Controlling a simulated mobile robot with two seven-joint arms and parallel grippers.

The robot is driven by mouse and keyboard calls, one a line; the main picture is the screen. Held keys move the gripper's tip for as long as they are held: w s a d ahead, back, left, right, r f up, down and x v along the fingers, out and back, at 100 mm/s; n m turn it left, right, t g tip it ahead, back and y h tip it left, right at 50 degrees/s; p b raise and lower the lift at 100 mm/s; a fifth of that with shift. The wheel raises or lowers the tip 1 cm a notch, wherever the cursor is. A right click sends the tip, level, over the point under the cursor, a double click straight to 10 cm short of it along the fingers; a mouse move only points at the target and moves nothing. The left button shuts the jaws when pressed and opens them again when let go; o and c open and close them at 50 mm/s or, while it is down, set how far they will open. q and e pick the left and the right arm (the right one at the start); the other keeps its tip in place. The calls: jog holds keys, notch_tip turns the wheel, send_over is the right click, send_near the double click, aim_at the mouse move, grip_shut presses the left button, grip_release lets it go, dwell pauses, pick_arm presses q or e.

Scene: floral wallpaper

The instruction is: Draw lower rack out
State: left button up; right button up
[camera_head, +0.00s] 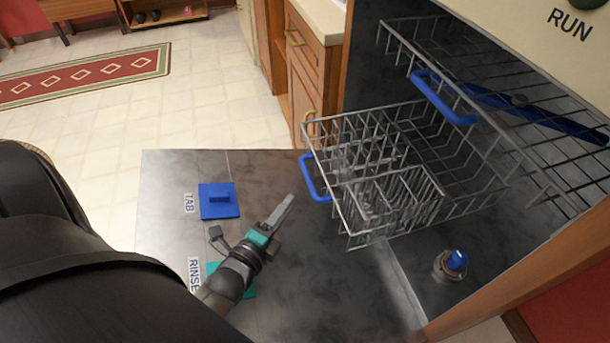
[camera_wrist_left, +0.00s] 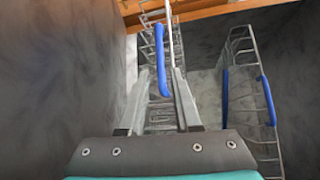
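The lower rack (camera_head: 395,205) is a grey wire basket, part-way out over the dishwasher's open door. Its blue handle (camera_head: 308,180) faces my left gripper (camera_head: 284,206). In the head view, the fingertips are just short of the handle, with a small visible gap. In the left wrist view, the fingers of my left gripper (camera_wrist_left: 163,78) are apart and empty, and the blue handle (camera_wrist_left: 159,45) lines up with the space between them. The handle does not look gripped. My right gripper is not in view.
The upper rack (camera_head: 480,90) with its blue handle (camera_head: 440,98) is above and right. The open door (camera_head: 330,285) carries a blue tab latch (camera_head: 219,200) and a rinse latch partly hidden by my arm. A blue-topped cap (camera_head: 455,262) stands near the rack. Wooden cabinets (camera_head: 310,75) are behind.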

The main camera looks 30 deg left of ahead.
aim_at(307, 176)
pick_arm(q)
jog(key=shift+w+a+f+b, duration=0.25)
jog(key=shift+w+b, duration=0.45)
jog(key=shift+w, duration=1.2)
jog(key=shift+w+a+f+b, duration=0.1)
jog(key=shift+w+f+b, duration=0.4)
jog(key=shift+w, duration=1.35)
jog(key=shift+w+a+f+b, duration=0.15)
jog(key=shift+w+b, duration=0.7)
jog(key=shift+w, duration=1.05)
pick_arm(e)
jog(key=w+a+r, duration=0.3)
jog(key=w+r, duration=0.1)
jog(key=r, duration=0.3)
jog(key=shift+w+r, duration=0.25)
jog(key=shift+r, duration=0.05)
pick_arm(q)
jog(key=shift+r, duration=0.1)
grip_shut()
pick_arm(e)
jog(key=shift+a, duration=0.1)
pick_arm(q)
jog(key=shift+a, duration=0.1)
